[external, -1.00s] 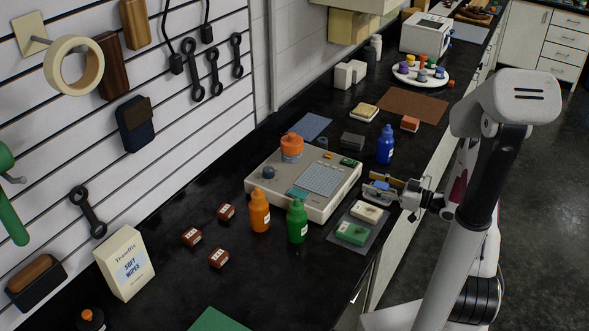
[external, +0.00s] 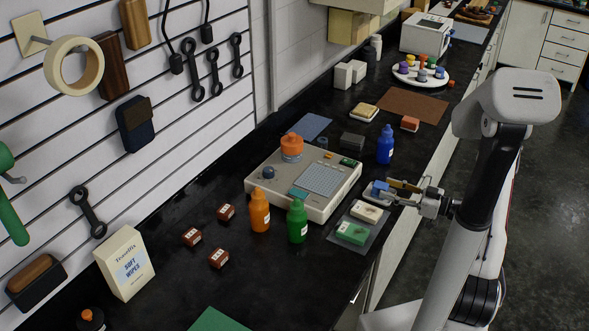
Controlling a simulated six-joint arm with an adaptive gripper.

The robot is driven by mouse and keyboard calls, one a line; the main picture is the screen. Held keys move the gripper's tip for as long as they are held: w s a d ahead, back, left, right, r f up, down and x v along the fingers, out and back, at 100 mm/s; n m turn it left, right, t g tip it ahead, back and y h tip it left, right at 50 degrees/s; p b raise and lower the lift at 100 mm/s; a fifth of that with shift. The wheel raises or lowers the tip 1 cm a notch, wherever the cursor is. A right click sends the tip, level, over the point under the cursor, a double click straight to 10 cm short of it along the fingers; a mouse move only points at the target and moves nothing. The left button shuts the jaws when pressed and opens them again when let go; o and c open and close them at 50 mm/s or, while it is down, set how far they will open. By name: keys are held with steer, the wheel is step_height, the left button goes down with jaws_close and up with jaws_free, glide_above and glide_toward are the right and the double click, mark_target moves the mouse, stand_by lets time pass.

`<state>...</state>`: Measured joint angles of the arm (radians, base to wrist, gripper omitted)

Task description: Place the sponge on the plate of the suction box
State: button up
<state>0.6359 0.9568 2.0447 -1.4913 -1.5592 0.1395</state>
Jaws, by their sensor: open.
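The suction box (external: 265,190) is a beige box on the black counter, with a pale blue-grey gridded plate (external: 322,179) on its top. No sponge lies on that plate. A small blue block (external: 379,188), perhaps a sponge, sits on a light dish right of the box. A cream block (external: 366,211) and a green block (external: 351,233), also sponge-like, lie on a grey mat in front of it. My gripper (external: 397,192) is open, low at the counter's right edge, just right of the blue block. Whether a finger touches it cannot be told.
An orange bottle (external: 259,210) and a green bottle (external: 297,221) stand at the box's front side. An orange jar (external: 291,147) is at its back left corner. A blue bottle (external: 385,145) stands behind my gripper. Several small brown blocks lie at the left.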

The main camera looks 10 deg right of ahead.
mark_target(388, 188)
steer(key=shift+s+d, duration=0.5)
steer(key=shift+d, duration=0.05)
steer(key=shift+c, duration=0.7)
steer(key=shift+d, duration=0.1)
steer(key=shift+s+d+r+h, duration=0.4)
steer(key=shift+d+h, duration=0.05)
steer(key=shift+h, duration=0.15)
steer(key=shift+s+d+r+m+h, duration=0.1)
steer(key=shift+s+d+m+h, duration=0.2)
steer(key=shift+s+m+h, duration=0.15)
steer(key=shift+w, duration=0.15)
steer(key=shift+x, duration=1.25)
steer(key=shift+a, duration=0.1)
